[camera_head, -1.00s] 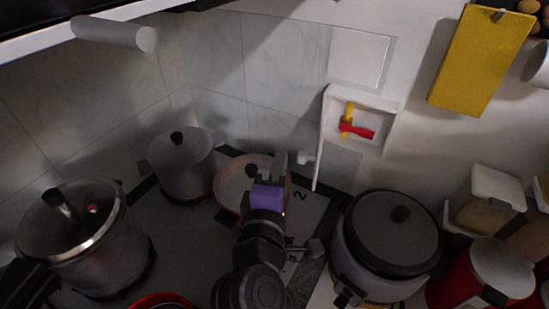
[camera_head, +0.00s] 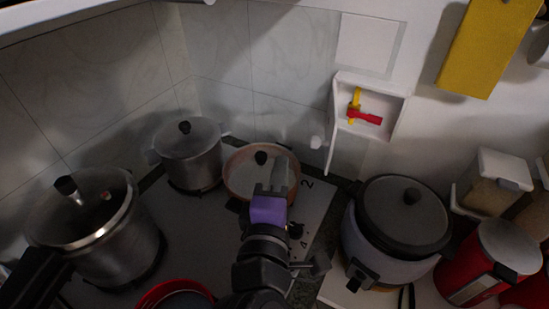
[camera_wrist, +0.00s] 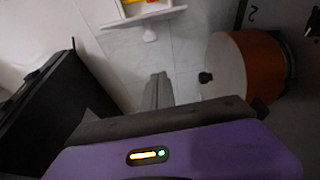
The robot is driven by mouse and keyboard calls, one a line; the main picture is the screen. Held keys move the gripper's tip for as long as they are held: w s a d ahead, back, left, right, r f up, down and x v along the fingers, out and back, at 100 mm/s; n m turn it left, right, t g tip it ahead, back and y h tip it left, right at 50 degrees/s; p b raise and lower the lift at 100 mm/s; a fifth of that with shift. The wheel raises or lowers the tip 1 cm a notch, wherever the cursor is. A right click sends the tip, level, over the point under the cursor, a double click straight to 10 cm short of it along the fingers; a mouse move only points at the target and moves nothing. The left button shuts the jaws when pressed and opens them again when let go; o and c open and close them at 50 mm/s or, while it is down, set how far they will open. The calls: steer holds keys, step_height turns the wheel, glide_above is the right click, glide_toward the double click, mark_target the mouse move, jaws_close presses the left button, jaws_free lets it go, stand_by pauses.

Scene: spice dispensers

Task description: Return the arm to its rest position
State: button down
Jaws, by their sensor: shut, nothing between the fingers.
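My gripper (camera_head: 279,172) reaches forward over the stove from the bottom of the head view, with a purple body behind grey fingers. The fingers are shut together and hold nothing. They overlap the right part of a lidded orange-brown pan (camera_head: 247,177) in that view. In the wrist view the shut fingers (camera_wrist: 158,90) point at the tiled wall, with the pan (camera_wrist: 262,66) apart from them to the right.
A steel pot (camera_head: 187,158) and a pressure cooker (camera_head: 92,225) stand left. A rice cooker (camera_head: 394,228) and a red canister (camera_head: 487,265) stand right. An open white wall box (camera_head: 343,137) holds red and yellow items. A red-rimmed vessel (camera_head: 172,287) is at the front.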

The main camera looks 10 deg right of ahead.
steer(key=s+a+f+m+t+y, duration=0.1)
steer(key=s+a+f+y, duration=0.1)
steer(key=s+a+y, duration=0.6)
steer(key=s+d+f+m+g+h, duration=0.1)
steer(key=s+d+f+m, duration=0.3)
steer(key=s+d, duration=0.3)
steer(key=s+d+f+m+g+h, duration=0.1)
steer(key=s+d+f+m, duration=0.3)
steer(key=s+d, duration=0.4)
steer(key=s+d+f+m+g+h, duration=0.1)
steer(key=s+d+f+m, duration=0.3)
steer(key=s, duration=0.7)
steer(key=d+m, duration=0.2)
steer(key=d, duration=0.2)
steer(key=shift+d+f+b, duration=0.15)
steer(key=shift+f+b, duration=0.15)
steer(key=shift+s, duration=0.1)
